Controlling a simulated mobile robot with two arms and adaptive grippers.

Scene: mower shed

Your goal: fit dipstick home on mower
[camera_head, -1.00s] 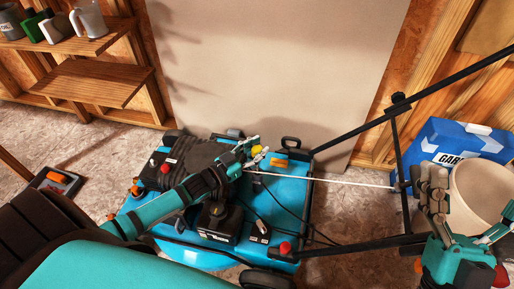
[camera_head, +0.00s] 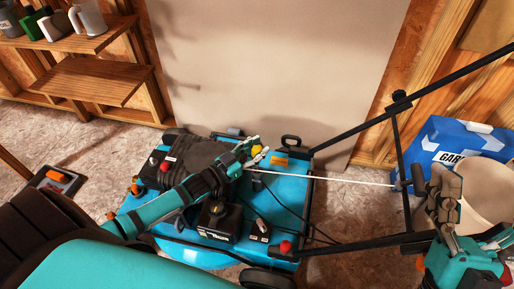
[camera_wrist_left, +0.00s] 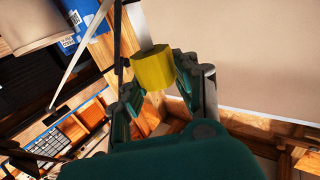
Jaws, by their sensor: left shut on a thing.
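The teal mower (camera_head: 292,188) stands on the floor in the middle of the head view. My left gripper (camera_head: 258,148) is above the mower's far side, with its fingers closed around a yellow cap. In the left wrist view the dipstick's yellow cap (camera_wrist_left: 153,68) sits between the two fingers. A pale flat strip (camera_wrist_left: 137,22) runs from the cap to the picture's top edge; its far end is out of view. I cannot tell where the filler opening is. My right gripper (camera_head: 450,200) is at the lower right, in front of a pale bucket; its grip is unclear.
The mower's black handle bars (camera_head: 370,130) reach up to the right. A thin white line (camera_head: 320,179) runs from beside my left gripper to the handle frame. A blue box (camera_head: 440,140) and the pale bucket (camera_head: 488,185) stand at right. Wooden shelves (camera_head: 95,82) are at left.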

